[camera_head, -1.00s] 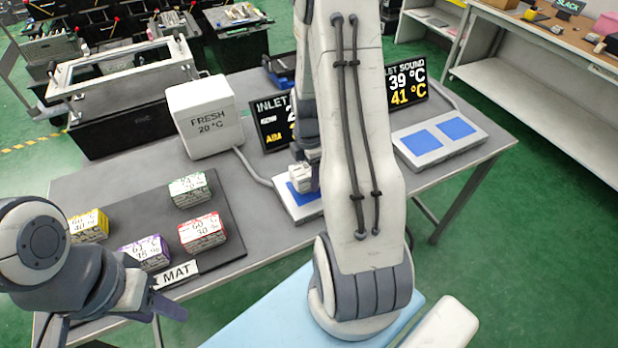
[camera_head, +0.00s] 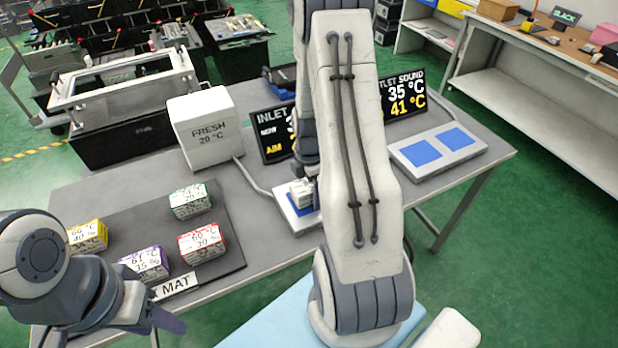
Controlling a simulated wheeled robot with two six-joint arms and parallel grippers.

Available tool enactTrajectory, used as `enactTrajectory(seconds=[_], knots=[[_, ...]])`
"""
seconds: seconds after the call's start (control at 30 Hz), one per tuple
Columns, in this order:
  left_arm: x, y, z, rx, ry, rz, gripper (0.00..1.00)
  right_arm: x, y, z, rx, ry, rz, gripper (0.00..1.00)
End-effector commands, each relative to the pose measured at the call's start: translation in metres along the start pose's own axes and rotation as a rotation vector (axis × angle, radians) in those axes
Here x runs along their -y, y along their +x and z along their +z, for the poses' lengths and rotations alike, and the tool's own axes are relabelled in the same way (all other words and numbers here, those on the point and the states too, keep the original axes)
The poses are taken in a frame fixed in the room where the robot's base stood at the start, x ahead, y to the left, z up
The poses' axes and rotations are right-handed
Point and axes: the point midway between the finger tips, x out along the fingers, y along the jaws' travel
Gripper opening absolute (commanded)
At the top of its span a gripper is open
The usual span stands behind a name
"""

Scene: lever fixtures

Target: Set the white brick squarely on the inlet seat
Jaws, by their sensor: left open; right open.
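The white brick (camera_head: 301,193) sits on a blue pad of the inlet seat (camera_head: 303,226), below the inlet display; whether it is square there I cannot tell. My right gripper (camera_head: 314,188) is open at the brick, its fingers partly hidden by my own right arm, which also covers the seat's right part. I cannot tell whether the fingers touch the brick. My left gripper (camera_head: 163,322) is open and empty at the lower left, in front of the table edge.
A dark mat (camera_head: 228,245) holds yellow (camera_head: 88,236), purple (camera_head: 145,263), red (camera_head: 202,243) and green (camera_head: 190,200) labelled bricks. A white box marked FRESH (camera_head: 205,130) stands behind, with a hose to the seat. A two-pad outlet seat (camera_head: 437,146) lies right.

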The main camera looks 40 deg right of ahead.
Motion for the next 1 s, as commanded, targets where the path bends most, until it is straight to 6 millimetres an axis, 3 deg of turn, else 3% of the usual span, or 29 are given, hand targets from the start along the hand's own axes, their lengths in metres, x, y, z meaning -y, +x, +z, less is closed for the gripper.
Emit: enactTrajectory(seconds=[0.5, 0.63, 0.87, 0.93, 1.0], knots=[[0.0, 0.004, 0.0, 0.0, 0.0, 0.0, 0.5, -0.001, -0.1, 0.0, 0.002, 0.0, 0.006, 1.0], [0.0, 0.004, 0.0, 0.0, 0.0, 0.0, 0.5, -0.001, -0.113, 0.0, 0.001, 0.0, 0.004, 1.0], [0.0, 0.004, 0.0, 0.0, 0.0, 0.0, 0.5, 0.0, -0.118, -0.001, 0.0, 0.0, 0.001, 1.0], [0.0, 0.004, 0.0, 0.0, 0.0, 0.0, 0.5, 0.0, -0.12, -0.008, 0.0, 0.007, 0.004, 1.0], [0.0, 0.004, 0.0, 0.0, 0.0, 0.0, 0.5, 0.001, -0.125, -0.029, -0.002, 0.028, 0.007, 1.0]])
